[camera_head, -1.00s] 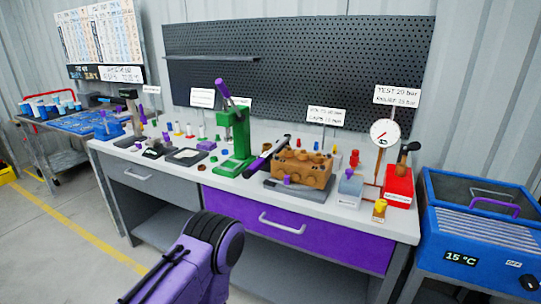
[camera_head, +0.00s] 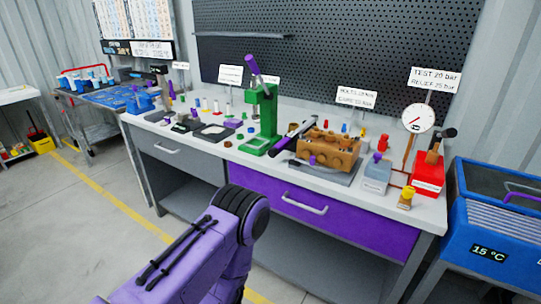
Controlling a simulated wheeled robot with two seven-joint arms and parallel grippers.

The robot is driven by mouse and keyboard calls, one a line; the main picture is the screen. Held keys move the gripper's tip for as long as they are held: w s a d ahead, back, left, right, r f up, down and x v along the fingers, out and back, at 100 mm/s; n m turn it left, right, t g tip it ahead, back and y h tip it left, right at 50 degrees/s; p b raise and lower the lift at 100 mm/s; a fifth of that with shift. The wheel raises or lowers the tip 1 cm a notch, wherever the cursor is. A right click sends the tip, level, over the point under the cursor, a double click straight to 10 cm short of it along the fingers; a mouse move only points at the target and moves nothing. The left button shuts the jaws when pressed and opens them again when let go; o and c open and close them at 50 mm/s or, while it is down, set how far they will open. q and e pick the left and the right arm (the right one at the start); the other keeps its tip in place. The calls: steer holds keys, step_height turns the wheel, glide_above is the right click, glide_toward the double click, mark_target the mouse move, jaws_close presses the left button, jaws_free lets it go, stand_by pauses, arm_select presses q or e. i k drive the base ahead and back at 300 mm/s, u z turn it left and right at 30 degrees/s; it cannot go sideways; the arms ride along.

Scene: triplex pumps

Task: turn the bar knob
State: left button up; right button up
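No knob that I can clearly name as the bar knob shows now. The blue bath (camera_head: 478,232) with a 15 °C display (camera_head: 489,252) stands at the right edge, and its right part is cut off. On the bench, a round gauge (camera_head: 417,118) stands behind a red block (camera_head: 429,175) with a dark-topped handle (camera_head: 446,134). A purple arm link of mine with a black joint fills the lower middle. Neither of my grippers shows.
The workbench (camera_head: 200,143) carries a green press (camera_head: 262,120), a bronze pump block (camera_head: 325,150) and several small parts. Its purple drawer (camera_head: 340,215) is shut. A blue-topped cart (camera_head: 110,95) stands at the left. The floor at the left is open.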

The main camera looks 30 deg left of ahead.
mark_target(273, 152)
steer(key=k, duration=1.3)
steer(key=u, duration=0.85)
steer(key=i, duration=1.45)
steer(key=z, duration=0.8)
